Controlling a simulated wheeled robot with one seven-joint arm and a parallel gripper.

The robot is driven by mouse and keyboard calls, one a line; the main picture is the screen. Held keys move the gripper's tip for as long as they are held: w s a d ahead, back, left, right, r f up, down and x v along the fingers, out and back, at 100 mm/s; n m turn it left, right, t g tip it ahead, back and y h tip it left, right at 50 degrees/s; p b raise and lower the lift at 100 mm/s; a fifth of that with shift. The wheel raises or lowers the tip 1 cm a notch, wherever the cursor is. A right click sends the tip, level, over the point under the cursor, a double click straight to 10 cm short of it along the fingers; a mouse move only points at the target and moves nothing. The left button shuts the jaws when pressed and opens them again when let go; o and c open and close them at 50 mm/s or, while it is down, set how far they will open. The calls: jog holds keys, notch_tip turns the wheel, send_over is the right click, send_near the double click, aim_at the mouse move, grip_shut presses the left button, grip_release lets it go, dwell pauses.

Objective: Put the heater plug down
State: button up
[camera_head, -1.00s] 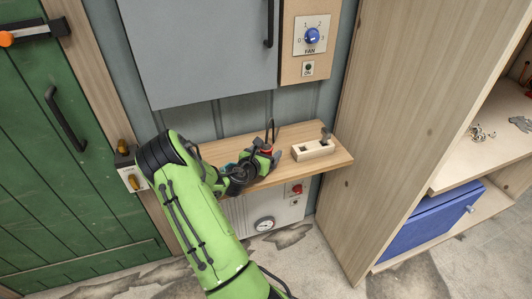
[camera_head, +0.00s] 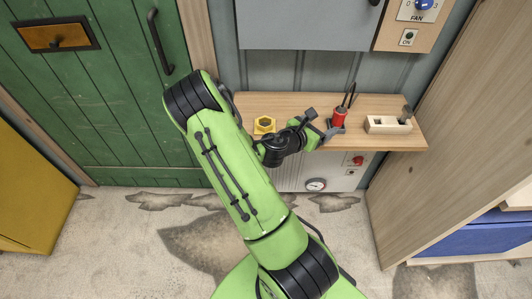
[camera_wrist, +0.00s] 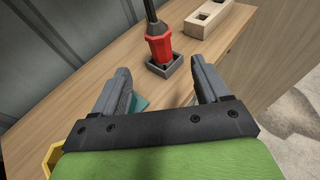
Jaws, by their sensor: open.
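The heater plug (camera_head: 339,117) is red with a black top and stands upright on the wooden shelf (camera_head: 290,104). In the wrist view, the plug (camera_wrist: 159,46) sits in a small dark square holder (camera_wrist: 164,68). My gripper (camera_head: 322,130) is at the shelf's front, just left of the plug. In the wrist view my gripper's fingers (camera_wrist: 160,76) are spread, with the plug beyond the tips and nothing held. A teal piece (camera_wrist: 139,103) shows partly behind the left finger; what it is I cannot tell.
A pale wooden block with holes (camera_head: 388,124) lies right of the plug. A yellow hexagonal piece (camera_head: 264,125) lies on the shelf to the left. A tall wooden side panel (camera_head: 450,150) stands at right. A grey cabinet (camera_head: 300,25) hangs above the shelf.

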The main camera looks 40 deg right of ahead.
jog(key=w+a+r+m+t+y, duration=0.1)
jog(key=a+r+m+t+y, duration=0.15)
jog(key=a+m+y, duration=0.45)
jog(key=w+a+r+m+t+y, duration=0.15)
jog(key=a+r+m, duration=0.25)
jog(key=a+m, duration=0.6)
jog(key=s+a+r+y, duration=0.3)
jog(key=s+a+r, duration=0.1)
jog(key=a, duration=0.5)
jog(key=s+a+r+t+y, duration=0.1)
jog(key=s+a+r+y, duration=0.2)
jog(key=a, duration=0.7)
notch_tip(320, 180, up, 2)
jog(key=shift+s+a+r+m+t, duration=0.15)
jog(key=shift+s+m+t, duration=0.2)
jog(key=shift+s, duration=0.45)
notch_tip(320, 180, up, 10)
jog(key=p, duration=0.9)
jog(key=shift+f+p, duration=0.2)
jog(key=shift+p, duration=0.1)
